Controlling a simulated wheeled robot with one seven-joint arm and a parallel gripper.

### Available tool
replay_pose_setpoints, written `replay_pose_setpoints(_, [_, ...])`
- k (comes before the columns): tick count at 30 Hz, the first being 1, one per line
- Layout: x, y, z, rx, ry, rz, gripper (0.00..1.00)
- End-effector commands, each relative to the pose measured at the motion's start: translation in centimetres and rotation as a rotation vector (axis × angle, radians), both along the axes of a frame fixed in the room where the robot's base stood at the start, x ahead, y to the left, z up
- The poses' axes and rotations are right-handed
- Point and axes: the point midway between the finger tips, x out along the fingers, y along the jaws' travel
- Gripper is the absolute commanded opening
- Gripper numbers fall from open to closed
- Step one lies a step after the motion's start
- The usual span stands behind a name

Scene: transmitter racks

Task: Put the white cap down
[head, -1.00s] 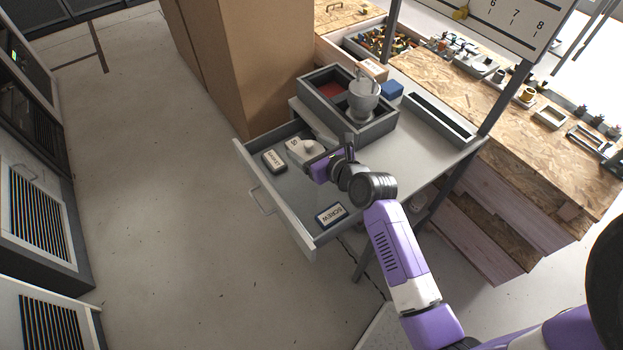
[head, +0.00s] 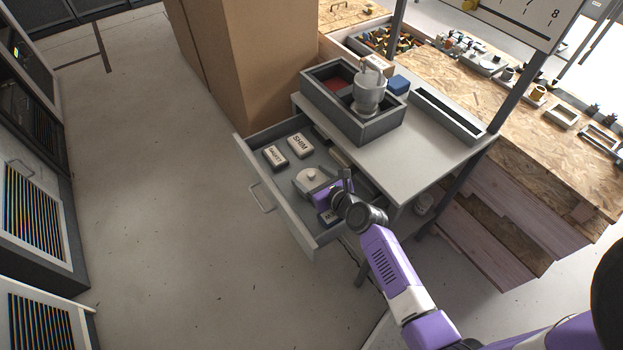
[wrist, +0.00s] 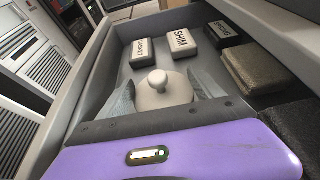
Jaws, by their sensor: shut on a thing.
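The white cap (head: 309,178) is a round disc with a small knob on top, over the open drawer (head: 262,165). It also shows in the wrist view (wrist: 162,92), between the two fingers. My gripper (head: 312,183) is shut on it. The cap looks roughly level and low in the drawer. I cannot tell whether it touches the drawer floor. The lower part of the cap is hidden behind my gripper's body in the wrist view.
In the drawer lie a box marked SHIM (head: 300,145), a box marked GASKET (head: 276,158), a dark box (wrist: 223,33) and a brown-grey block (wrist: 247,66). Bare drawer floor surrounds the cap's far side.

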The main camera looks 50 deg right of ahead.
Motion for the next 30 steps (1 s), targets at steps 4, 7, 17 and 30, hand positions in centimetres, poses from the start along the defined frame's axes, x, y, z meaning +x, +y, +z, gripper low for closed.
replay_pose_setpoints(4, [0.0, 0.0, 0.2, 0.0, -0.001, 0.0, 0.34])
replay_pose_setpoints(7, [0.0, 0.0, 0.1, 0.0, -0.001, 0.0, 0.34])
replay_pose_setpoints(17, [0.0, 0.0, -0.9, 0.0, -0.002, 0.0, 0.34])
replay_pose_setpoints(30, [0.0, 0.0, -1.1, 0.0, -0.001, 0.0, 0.98])
